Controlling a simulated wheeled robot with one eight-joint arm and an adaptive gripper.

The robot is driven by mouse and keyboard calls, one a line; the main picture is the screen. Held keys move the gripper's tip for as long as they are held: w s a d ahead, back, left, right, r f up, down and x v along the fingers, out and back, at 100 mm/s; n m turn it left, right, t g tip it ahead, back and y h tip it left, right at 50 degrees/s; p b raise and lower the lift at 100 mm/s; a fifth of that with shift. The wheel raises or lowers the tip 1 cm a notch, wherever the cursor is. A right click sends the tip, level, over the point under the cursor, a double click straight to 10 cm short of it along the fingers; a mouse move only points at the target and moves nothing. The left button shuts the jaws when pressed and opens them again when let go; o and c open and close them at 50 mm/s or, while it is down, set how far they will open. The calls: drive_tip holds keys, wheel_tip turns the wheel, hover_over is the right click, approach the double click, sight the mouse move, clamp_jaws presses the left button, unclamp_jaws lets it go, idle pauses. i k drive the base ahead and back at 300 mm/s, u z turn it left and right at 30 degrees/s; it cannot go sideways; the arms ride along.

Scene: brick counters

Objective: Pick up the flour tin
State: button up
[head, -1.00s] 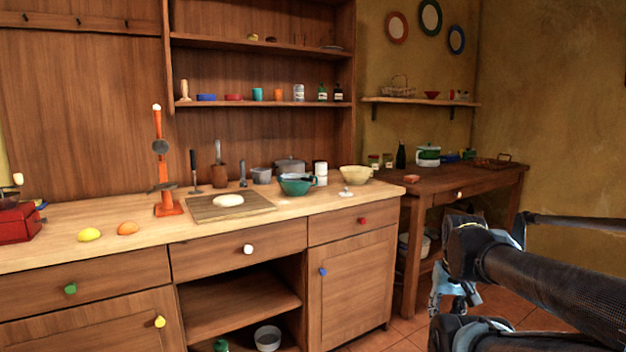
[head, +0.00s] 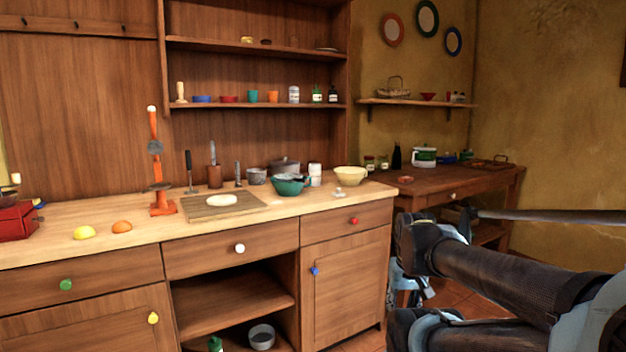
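A small white tin with a label (head: 294,94) stands upright on the lower wall shelf, between an orange cup and dark green bottles. A plain white canister (head: 315,173) stands on the pale counter behind the green bowl. Both are small, and I cannot read which one is the flour tin. My arm comes in from the right edge, low in front of the right-hand table. The pale blue end with my gripper (head: 408,289) is largely behind dark arm links. Its fingers are not clear, and it is well away from both white containers.
The counter holds a board with dough (head: 222,201), an orange scale-like stand (head: 160,185), a lemon (head: 84,232), an orange (head: 122,227), a green bowl (head: 291,186) and a cream bowl (head: 350,177). The counter's front edge is mostly clear. A dark side table (head: 455,186) stands right.

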sight(314, 168)
drive_tip(key=i, duration=0.95)
